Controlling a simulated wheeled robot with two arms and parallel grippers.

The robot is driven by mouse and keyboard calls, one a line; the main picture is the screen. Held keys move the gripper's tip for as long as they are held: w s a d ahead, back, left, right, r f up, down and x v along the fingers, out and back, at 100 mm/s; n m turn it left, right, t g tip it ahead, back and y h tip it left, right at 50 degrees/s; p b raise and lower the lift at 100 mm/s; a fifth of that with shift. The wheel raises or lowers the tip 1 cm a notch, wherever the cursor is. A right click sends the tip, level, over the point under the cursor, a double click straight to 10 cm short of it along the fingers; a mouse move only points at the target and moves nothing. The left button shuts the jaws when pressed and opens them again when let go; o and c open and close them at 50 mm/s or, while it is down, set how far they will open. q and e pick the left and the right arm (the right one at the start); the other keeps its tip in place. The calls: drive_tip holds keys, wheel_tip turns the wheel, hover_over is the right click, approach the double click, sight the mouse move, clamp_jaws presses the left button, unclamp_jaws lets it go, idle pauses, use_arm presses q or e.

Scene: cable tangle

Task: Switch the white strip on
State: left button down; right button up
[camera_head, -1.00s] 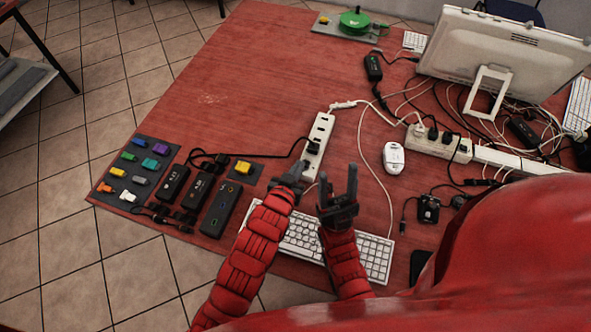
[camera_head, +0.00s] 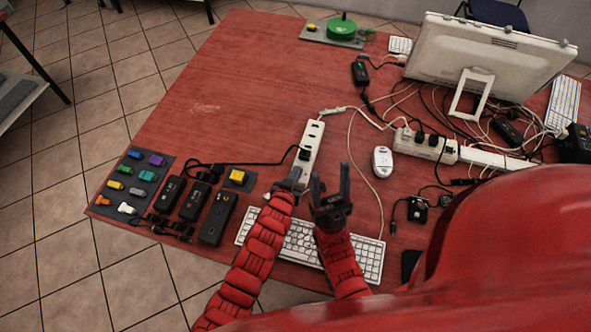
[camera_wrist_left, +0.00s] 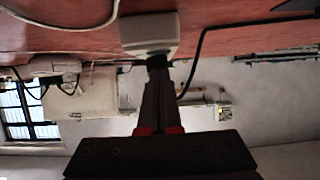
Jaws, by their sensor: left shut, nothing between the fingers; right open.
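A white power strip (camera_head: 312,147) lies on the red table with a black plug (camera_head: 303,154) in it and a white cord at its far end. My left gripper (camera_head: 293,178) is shut and empty at the near end of this strip. In the left wrist view, the shut fingers (camera_wrist_left: 157,70) point at the end of a white block (camera_wrist_left: 150,34), which looks like the strip's end. I cannot tell if they touch it. The strip's switch cannot be made out. My right gripper (camera_head: 330,190) is open and empty, just right of the strip's near end.
A white keyboard (camera_head: 305,242) lies under my forearms. A white mouse (camera_head: 382,161) is to the right. Another white strip (camera_head: 445,152) with plugs sits among tangled cables by the monitor (camera_head: 490,60). Black adapters (camera_head: 217,217) lie left. The table's far left is clear.

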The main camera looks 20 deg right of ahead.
use_arm(q)
drive_tip(key=shift+f, duration=0.1)
drive_tip(key=f+b, duration=0.2)
drive_tip(key=b, duration=0.1)
drive_tip(key=shift+s+a, duration=0.2)
drive_tip(key=shift+s+r+p, duration=0.1)
drive_tip(key=shift+r+p, duration=0.45)
drive_tip(key=shift+f, duration=0.1)
drive_tip(key=shift+r+p, duration=0.35)
drive_tip(key=shift+r, duration=0.5)
drive_tip(key=shift+d, duration=0.1)
